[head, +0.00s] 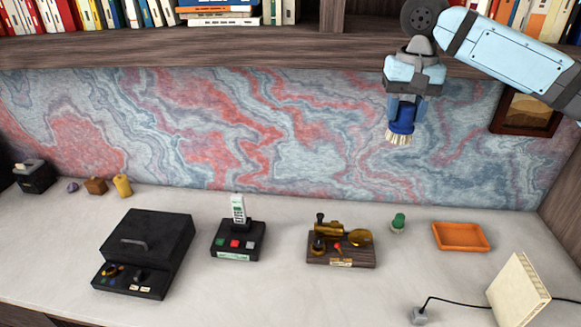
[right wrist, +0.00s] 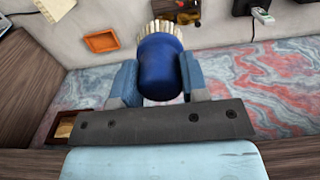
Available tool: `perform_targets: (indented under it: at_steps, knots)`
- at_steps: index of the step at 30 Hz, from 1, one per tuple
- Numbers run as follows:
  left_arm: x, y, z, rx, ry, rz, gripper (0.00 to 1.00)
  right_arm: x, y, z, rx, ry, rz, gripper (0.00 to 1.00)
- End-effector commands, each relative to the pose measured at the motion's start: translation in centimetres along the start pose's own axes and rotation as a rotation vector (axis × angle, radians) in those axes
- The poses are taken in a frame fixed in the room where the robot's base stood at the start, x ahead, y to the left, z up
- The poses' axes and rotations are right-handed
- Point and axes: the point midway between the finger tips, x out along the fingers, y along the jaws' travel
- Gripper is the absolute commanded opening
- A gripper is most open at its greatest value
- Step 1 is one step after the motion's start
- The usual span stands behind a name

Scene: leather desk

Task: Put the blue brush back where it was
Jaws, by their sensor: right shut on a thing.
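The blue brush (head: 401,127) has a dark blue body and pale bristles that point down. My right gripper (head: 402,112) is shut on it and holds it in the air, high above the desk and in front of the marbled back panel. In the right wrist view the blue brush (right wrist: 161,66) sits between the two blue fingers of my right gripper (right wrist: 160,82), bristles away from the camera. My left gripper does not show in the head view.
On the desk (head: 290,290) stand a black box (head: 148,250), a phone on a dock (head: 238,235), a wooden stand with brass parts (head: 342,247), a green-topped item (head: 398,223), an orange tray (head: 461,237) and a cream book-like panel (head: 517,291). A bookshelf (head: 200,52) hangs above.

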Motion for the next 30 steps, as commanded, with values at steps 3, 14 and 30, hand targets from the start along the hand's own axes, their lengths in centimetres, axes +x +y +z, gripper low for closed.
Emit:
perform_targets:
  at_steps: [3, 14, 30]
  knots:
    - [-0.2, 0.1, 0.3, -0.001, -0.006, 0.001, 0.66, 6.2, -0.1, 2.5, -0.061, -0.009, 0.002, 0.22]
    - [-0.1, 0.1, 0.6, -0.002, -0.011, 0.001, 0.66, 15.9, -0.4, 6.4, -0.161, -0.004, 0.001, 0.22]
    - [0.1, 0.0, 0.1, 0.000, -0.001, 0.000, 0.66, 21.3, -0.6, 8.4, -0.218, 0.004, 0.002, 0.22]
